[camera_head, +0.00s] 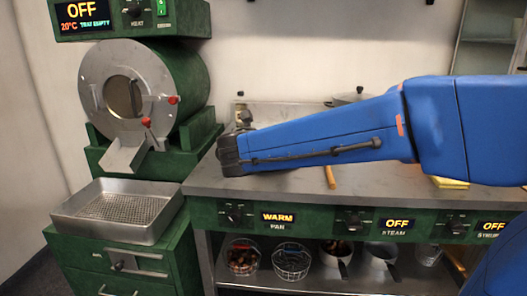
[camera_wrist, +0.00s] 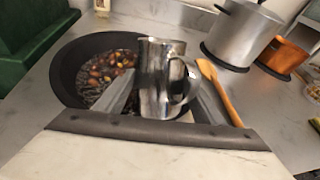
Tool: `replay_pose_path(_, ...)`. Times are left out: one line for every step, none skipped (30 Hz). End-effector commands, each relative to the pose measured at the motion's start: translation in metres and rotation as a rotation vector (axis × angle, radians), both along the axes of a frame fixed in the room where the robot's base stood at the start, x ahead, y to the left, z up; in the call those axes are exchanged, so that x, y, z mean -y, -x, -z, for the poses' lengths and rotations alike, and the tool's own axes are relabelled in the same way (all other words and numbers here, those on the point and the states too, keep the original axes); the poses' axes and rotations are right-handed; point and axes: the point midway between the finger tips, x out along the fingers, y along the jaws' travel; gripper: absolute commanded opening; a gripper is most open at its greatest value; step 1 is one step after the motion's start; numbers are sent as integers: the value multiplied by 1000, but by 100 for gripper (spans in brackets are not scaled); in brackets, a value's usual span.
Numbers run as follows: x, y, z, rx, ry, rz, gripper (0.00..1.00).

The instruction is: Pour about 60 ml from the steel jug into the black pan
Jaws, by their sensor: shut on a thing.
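The steel jug (camera_wrist: 152,92) is between the two fingers of my gripper (camera_wrist: 163,98), which is shut on it. Its handle is on the right in the wrist view, and it looks roughly upright. The black pan (camera_wrist: 66,72) is just behind and left of the jug, which overlaps the pan's right side in the picture. Several brown chestnuts (camera_wrist: 105,68) lie in the pan, with a shiny, bubbly-looking patch in front of them. I see no stream from the jug, and its contents are hidden. In the head view my arm hides the jug and the pan.
A wooden spoon (camera_wrist: 222,92) lies right of the jug. A large steel pot (camera_wrist: 240,36) and a copper pot (camera_wrist: 284,54) stand farther right. The counter's pan display (camera_head: 278,217) reads WARM. A green roaster (camera_head: 186,80) and steel tray (camera_head: 75,212) are at left.

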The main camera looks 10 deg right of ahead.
Motion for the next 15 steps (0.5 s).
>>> replay_pose_path(0, 2, 0, 21, 2, -3, 28)
replay_pose_path(0, 3, 0, 35, 0, -2, 28)
replay_pose_path(0, 4, 0, 53, 1, 0, 28)
replay_pose_path(0, 5, -1, 68, 2, 0, 28)
replay_pose_path(1, 6, 0, 81, 1, 0, 28)
replay_pose_path(0, 7, -1, 101, 1, 0, 28)
replay_pose_path(0, 8, -1, 116, 0, -1, 28)
replay_pose_path(0, 9, -1, 129, 0, -2, 28)
replay_pose_path(0, 10, -1, 149, 2, 0, 28)
replay_pose_path(0, 11, -1, 163, 0, 1, 28)
replay_pose_path(0, 12, -1, 177, 0, -1, 28)
replay_pose_path(0, 13, -1, 197, -1, -2, 28)
replay_pose_path(0, 13, -1, 211, -1, -1, 28)
replay_pose_path(0, 14, -1, 226, -1, 0, 28)
replay_pose_path(0, 15, -1, 245, -1, 1, 28)
